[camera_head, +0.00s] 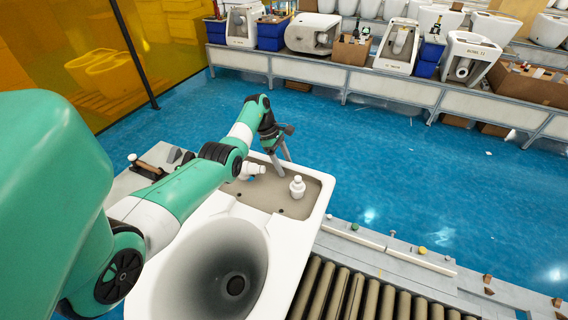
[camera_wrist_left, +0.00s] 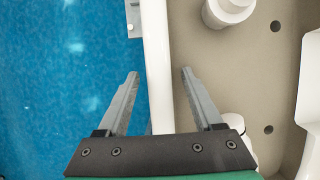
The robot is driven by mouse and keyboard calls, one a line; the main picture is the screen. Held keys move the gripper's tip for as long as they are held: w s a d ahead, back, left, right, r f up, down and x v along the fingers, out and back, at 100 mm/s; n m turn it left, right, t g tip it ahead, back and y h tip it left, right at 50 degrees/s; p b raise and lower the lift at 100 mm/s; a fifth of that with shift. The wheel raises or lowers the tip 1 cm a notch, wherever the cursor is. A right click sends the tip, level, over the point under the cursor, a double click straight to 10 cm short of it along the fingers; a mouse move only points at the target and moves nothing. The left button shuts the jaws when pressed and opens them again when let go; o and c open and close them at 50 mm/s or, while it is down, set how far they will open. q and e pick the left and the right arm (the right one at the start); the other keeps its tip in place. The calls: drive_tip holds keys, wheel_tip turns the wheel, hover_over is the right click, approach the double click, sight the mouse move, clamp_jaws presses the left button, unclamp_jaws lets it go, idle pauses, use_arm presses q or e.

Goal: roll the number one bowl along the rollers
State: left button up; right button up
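A white toilet bowl (camera_head: 202,232) sits at the left end of the rollers, with its round basin toward me and a recessed beige section at its far end. I see no number on it. My left gripper (camera_head: 283,168) is over the far rim. In the left wrist view my left gripper (camera_wrist_left: 160,72) is open, one finger on each side of the white rim (camera_wrist_left: 157,45), over the blue floor and the beige recess. Whether the fingers touch the rim cannot be told. My right gripper is not in view.
The rollers (camera_head: 345,295) run to the right, bare there, along a grey side rail (camera_head: 400,256) with small coloured buttons. A white fitting (camera_head: 297,187) stands in the recess. Across the blue floor (camera_head: 380,165), a long bench holds several toilets and boxes.

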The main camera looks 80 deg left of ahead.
use_arm(q)
drive_tip(key=p+v, duration=0.3)
drive_tip(key=v, duration=0.8)
drive_tip(key=shift+r, duration=0.3)
